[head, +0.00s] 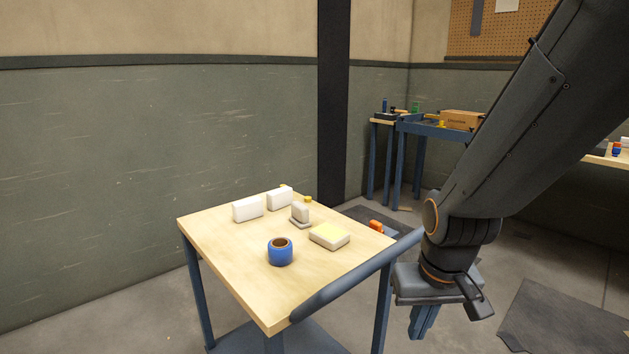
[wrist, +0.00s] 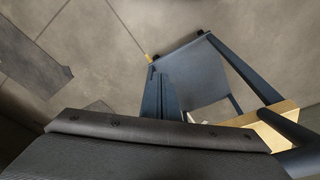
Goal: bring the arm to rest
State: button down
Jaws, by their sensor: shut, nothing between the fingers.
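My gripper (head: 422,326) hangs at the end of my arm, fingers pointing down, to the right of a wood-topped cart (head: 215,236). It is shut and empty, and it is apart from the cart top and the cart's dark handle bar (head: 350,278). In the wrist view the blue-grey fingers (wrist: 158,80) show together above the dark wrist housing, with the cart's lower shelf (wrist: 196,75) beyond them. My arm comes down from the upper right in the head view.
On the cart stand two white boxes (head: 248,208), a blue ring-shaped item (head: 280,255), a grey block on a base (head: 299,216) and a yellow-topped box (head: 330,236). Blue benches (head: 430,128) stand behind. Dark mats (head: 570,318) lie on the floor; open floor lies right of the cart.

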jog(key=s+a+r+n+g, duration=0.1)
jog(key=s+a+r+g, duration=0.1)
jog(key=s+a+r, duration=0.45)
jog(key=s+d+r+m+p, duration=0.1)
jog(key=d+r+p, duration=0.3)
jog(key=d+p, duration=0.3)
jog(key=p, duration=0.5)
jog(key=shift+s+d+r+p, duration=0.15)
jog(key=shift+s+r+p, duration=0.15)
jog(key=shift+r+p, duration=0.05)
